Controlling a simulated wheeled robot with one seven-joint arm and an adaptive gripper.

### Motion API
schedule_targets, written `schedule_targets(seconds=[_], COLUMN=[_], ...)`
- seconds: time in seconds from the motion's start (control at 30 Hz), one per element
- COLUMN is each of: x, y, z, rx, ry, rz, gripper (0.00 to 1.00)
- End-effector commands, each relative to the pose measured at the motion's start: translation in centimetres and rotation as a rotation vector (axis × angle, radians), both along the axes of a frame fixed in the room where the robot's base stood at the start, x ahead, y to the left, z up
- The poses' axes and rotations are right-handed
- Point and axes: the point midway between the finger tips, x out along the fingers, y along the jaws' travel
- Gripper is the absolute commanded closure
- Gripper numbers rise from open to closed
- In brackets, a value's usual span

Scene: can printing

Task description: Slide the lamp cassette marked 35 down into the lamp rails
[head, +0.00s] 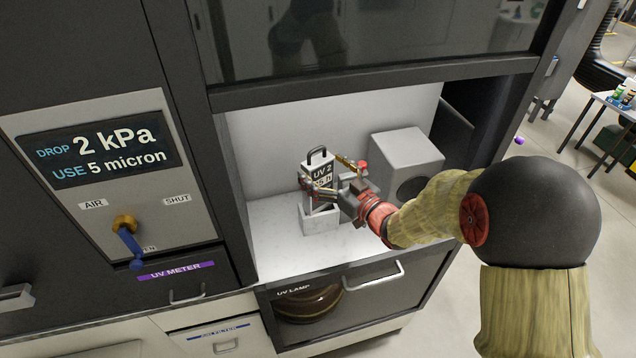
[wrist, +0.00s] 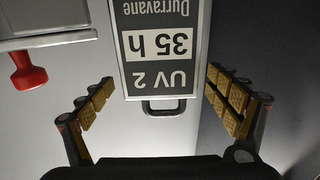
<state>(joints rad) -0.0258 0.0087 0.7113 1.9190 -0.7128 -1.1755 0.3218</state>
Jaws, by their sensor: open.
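The lamp cassette (head: 318,166), labelled "UV 2" and "35 h" with a black loop handle on top, stands upright in the lit bay. In the wrist view the same cassette (wrist: 165,48) appears upside down with its handle toward me. Its lower end is at a pale box-like holder (head: 318,219); I cannot tell how deep it sits. My gripper (head: 325,191) is open at the cassette. In the wrist view its padded fingers (wrist: 160,78) are spread, one on each side of the cassette, with gaps visible. I cannot identify the lamp rails for certain.
A grey box (head: 407,150) with a dark round opening stands right of the cassette. A red knob (wrist: 29,73) is at the wrist view's left. The "UV LAMP" drawer (head: 345,298) is below the bay. Bare white floor (head: 274,250) lies left of the holder.

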Motion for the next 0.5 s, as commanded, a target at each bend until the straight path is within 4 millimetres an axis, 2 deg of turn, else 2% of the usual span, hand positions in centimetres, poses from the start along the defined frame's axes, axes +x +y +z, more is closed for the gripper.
schedule_targets(seconds=[0.13,0.4,0.5], x=[1.17,1.36,1.36], y=[1.01,1.07,1.07], z=[0.19,0.16,0.16], rx=[0.0,-0.001,-0.001], ry=[-0.002,-0.002,-0.002], rz=[0.001,-0.001,-0.001], gripper=[0.11,0.11,0.16])
